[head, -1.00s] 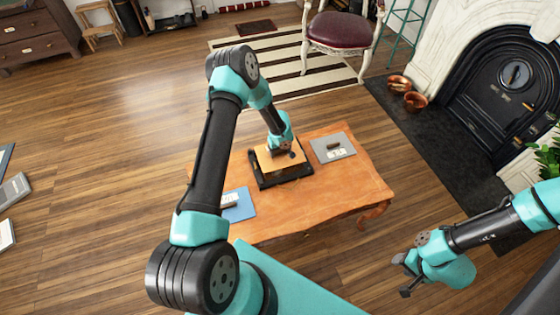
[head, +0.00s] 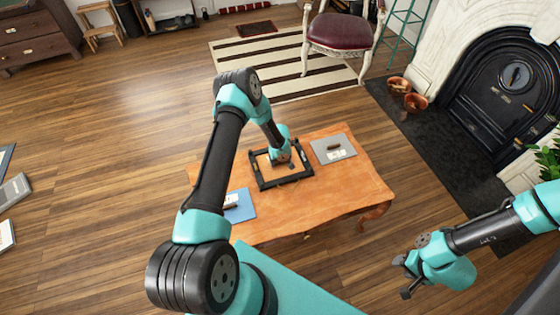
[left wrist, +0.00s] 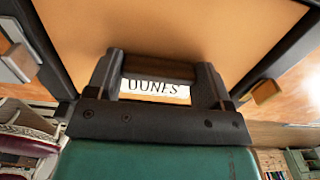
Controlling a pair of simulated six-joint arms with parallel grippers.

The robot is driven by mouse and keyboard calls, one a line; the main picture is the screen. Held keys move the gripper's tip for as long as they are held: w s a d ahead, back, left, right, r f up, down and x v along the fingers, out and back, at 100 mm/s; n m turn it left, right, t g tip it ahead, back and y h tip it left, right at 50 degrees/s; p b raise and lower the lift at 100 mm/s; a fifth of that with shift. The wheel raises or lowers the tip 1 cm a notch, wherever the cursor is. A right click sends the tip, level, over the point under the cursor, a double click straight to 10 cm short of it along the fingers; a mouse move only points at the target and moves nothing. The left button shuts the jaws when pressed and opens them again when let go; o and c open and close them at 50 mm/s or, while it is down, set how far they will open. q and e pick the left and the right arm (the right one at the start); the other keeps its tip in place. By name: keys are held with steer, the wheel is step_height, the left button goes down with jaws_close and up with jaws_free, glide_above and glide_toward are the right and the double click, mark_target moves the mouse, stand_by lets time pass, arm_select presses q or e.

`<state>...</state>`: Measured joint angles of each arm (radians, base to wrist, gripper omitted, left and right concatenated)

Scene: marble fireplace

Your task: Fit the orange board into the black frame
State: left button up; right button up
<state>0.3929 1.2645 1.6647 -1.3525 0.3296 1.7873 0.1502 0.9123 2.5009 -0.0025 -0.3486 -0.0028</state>
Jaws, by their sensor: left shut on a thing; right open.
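The orange board (head: 266,163) lies within the black frame (head: 286,182) on the wooden table, with the frame's dark rim showing around it. The left wrist view shows the board's face (left wrist: 170,25) filling the top, with dark frame bars (left wrist: 45,45) along its sides. My left gripper (head: 284,163) is over the board, shut on the board's dark handle (left wrist: 158,66); a label reading "DUNES" shows beside it. The gripper hides part of the board, and I cannot tell whether it is fully seated. My right gripper (head: 404,276) is open and empty, off the table at the lower right.
A grey board (head: 333,148) with a dark handle and white label lies on the table (head: 330,205) right of the frame. A blue board (head: 240,207) lies at the table's left front. The table's front right is clear. A fireplace (head: 505,85) stands at the right.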

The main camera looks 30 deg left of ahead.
arm_select(q)
steer(key=shift+f, duration=0.15)
steer(key=o, duration=1)
step_height(320, 180, up, 12)
steer(key=shift+r, duration=0.2)
stand_by(0.5)
steer(key=s+d+r+m+h, duration=0.1)
steer(key=s+d+m, duration=0.1)
steer(key=s+d, duration=0.3)
steer(key=s+d+r+m+h, duration=0.1)
steer(key=s+d, duration=0.4)
steer(key=s, duration=0.7)
steer(key=s+d+r+m+h, duration=0.1)
steer(key=s+d+r+m, duration=0.2)
steer(key=s+d+m, duration=0.2)
steer(key=s, duration=0.3)
steer(key=shift+s+r+t+h, duration=0.15)
steer(key=shift+s+t+h, duration=0.1)
steer(key=shift+t+h, duration=0.15)
